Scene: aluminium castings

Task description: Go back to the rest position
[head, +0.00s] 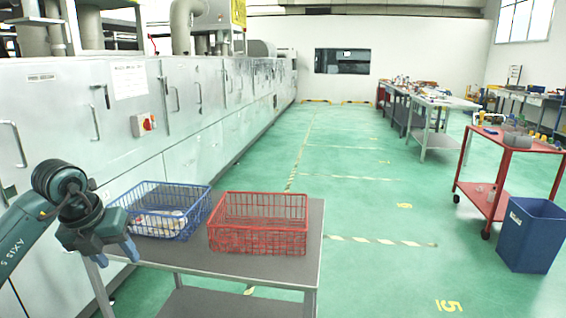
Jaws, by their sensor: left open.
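My left gripper (118,254) is in the lower left of the head view, pointing down with its blue fingertips apart and nothing between them. It is at the left end of the grey table (262,266), in front of and to the left of the blue wire basket (190,196). Several pale castings (160,222) lie inside the blue basket. A red wire basket (258,224) stands to the right of it on the same table and looks empty. My right gripper is not in view.
A long grey machine (215,100) with handles lines the left side. A red cart (515,150) and a blue bin (532,236) stand at the right. Workbenches (425,100) are farther back. The green floor between the table and the cart is clear.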

